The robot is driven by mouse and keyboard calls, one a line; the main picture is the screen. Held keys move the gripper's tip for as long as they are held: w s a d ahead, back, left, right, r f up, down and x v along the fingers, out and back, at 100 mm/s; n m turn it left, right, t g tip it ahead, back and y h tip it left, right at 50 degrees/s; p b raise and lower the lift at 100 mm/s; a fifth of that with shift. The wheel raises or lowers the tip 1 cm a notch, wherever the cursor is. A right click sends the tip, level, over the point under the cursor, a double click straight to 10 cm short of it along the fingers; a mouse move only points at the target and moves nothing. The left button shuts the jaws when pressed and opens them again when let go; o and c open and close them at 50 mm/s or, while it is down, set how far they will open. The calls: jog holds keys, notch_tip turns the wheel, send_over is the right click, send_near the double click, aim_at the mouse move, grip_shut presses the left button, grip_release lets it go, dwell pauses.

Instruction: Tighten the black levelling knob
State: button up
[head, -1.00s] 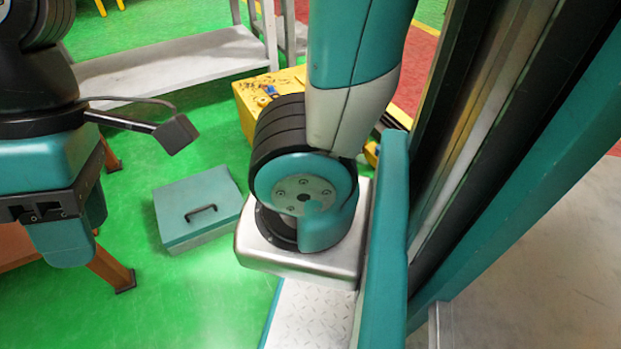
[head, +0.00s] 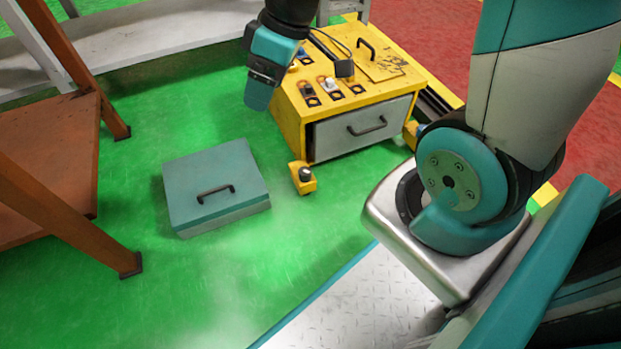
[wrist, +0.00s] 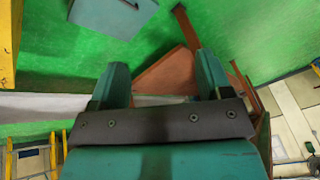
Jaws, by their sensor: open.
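A black levelling knob (head: 305,174) stands upright on a small yellow foot (head: 304,185) at the near left corner of the yellow drawer cabinet (head: 291,120). A second yellow foot (head: 411,132) shows at the cabinet's right corner, partly hidden by my arm. My gripper (head: 257,98) hangs above and left of the knob in the head view, clear of it. In the wrist view, my gripper (wrist: 160,72) has its two teal fingers wide apart with nothing between them. The knob is not visible in the wrist view.
A teal lidded box (head: 215,185) lies on the green floor left of the knob. The cabinet top carries small parts (head: 328,88) and a handle. A brown table (head: 45,170) stands at left, a grey bench behind. Green floor before the knob is clear.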

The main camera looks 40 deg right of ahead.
jog(key=w+d+f+t+b, duration=0.1)
jog(key=w+d+f+b, duration=0.1)
jog(key=d+f, duration=0.45)
jog(key=w+d+f+b, duration=0.2)
jog(key=d+f, duration=0.1)
jog(key=f, duration=0.6)
jog(key=t+h+b, duration=0.1)
jog(key=b, duration=0.3)
send_near(305, 171)
jog(key=shift+n, duration=0.4)
jog(key=b+x, duration=0.8)
jog(key=b, duration=0.2)
jog(key=shift+w+a+f+b, duration=0.2)
jog(key=shift+w+f+b, duration=0.05)
jog(key=shift+f+b, duration=0.25)
jog(key=c, duration=0.9)
